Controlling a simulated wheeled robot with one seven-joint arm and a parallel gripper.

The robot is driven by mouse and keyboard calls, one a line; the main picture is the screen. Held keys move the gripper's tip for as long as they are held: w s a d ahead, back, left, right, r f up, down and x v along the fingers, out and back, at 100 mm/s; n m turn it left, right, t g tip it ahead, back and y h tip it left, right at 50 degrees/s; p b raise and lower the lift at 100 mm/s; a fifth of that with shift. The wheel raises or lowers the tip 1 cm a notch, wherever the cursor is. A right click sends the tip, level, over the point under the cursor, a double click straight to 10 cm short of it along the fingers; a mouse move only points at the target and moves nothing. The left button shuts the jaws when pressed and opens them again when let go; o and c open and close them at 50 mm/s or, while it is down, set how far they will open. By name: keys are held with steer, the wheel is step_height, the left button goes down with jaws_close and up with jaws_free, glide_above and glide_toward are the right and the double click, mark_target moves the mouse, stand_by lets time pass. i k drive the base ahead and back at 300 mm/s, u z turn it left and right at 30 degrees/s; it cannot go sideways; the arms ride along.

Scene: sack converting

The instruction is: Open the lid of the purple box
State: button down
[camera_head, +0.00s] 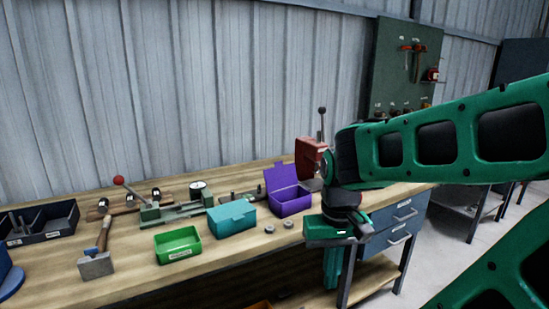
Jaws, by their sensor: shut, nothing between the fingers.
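The purple box (293,205) stands on the workbench right of the teal box. Its purple lid (281,180) is raised and leans back, so the box stands open; its inside is only partly visible. My gripper (332,270) is to the right of the purple box, apart from it, pointing down past the bench's front edge. It is shut and empty.
The teal box (232,218) is closed. A green open bin (178,245), two small round parts (286,224), a hammer (96,263) and a dark tray (42,224) are on the bench (130,280). A red device (309,155) stands behind the purple box.

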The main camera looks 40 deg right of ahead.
mark_target(283, 177)
steer(key=z, duration=0.25)
steer(key=i, duration=1.15)
steer(key=u, duration=0.05)
